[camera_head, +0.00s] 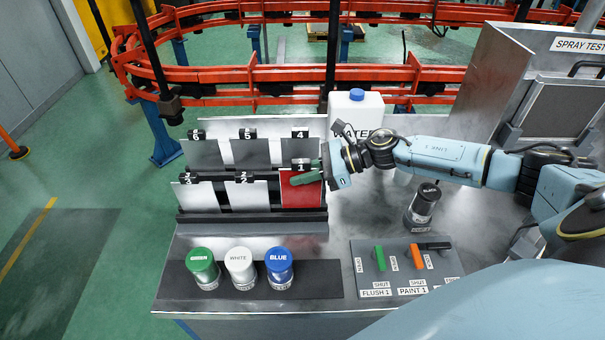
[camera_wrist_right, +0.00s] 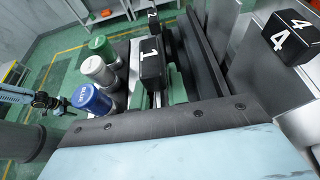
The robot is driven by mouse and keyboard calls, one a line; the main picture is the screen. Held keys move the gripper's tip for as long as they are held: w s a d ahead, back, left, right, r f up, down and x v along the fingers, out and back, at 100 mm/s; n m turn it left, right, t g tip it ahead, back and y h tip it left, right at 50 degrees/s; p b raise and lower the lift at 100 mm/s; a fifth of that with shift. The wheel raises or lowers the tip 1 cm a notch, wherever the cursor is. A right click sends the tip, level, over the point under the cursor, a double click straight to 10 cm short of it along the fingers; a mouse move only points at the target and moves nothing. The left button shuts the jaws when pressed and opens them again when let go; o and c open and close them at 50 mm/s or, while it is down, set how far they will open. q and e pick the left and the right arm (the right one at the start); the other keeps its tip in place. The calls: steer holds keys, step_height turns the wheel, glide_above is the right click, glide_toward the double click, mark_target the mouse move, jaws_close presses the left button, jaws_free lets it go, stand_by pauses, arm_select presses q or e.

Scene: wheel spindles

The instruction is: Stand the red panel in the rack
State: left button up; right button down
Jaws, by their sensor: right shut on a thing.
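The red panel (camera_head: 301,195) stands in the front row of the rack (camera_head: 250,226), at its right end, below the black tag marked 1 (camera_head: 303,164). My right gripper (camera_head: 308,177) reaches in from the right, its green finger lying across the panel's upper part, and is shut on the panel. Whether the panel's lower edge is fully seated is hard to tell. In the right wrist view the tag 1 (camera_wrist_right: 152,62) shows close ahead of the gripper, and the red face is hidden.
Grey and white panels with tags fill the other rack places. Green (camera_head: 202,266), white (camera_head: 240,266) and blue (camera_head: 279,266) capped cans stand in front. A water jug (camera_head: 357,112) stands behind, a dark can (camera_head: 424,205) and a valve panel (camera_head: 405,268) to the right.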

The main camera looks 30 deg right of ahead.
stand_by(0.8)
steer(key=shift+f+b, duration=1.8)
steer(key=shift+b, duration=0.35)
steer(key=c, duration=1.3)
jaws_free()
steer(key=shift+s+d, duration=0.25)
steer(key=shift+d, duration=0.15)
steer(key=b+v, duration=0.1)
steer(key=v, duration=1.1)
steer(key=shift+d+r, duration=0.15)
steer(key=shift+r, duration=0.15)
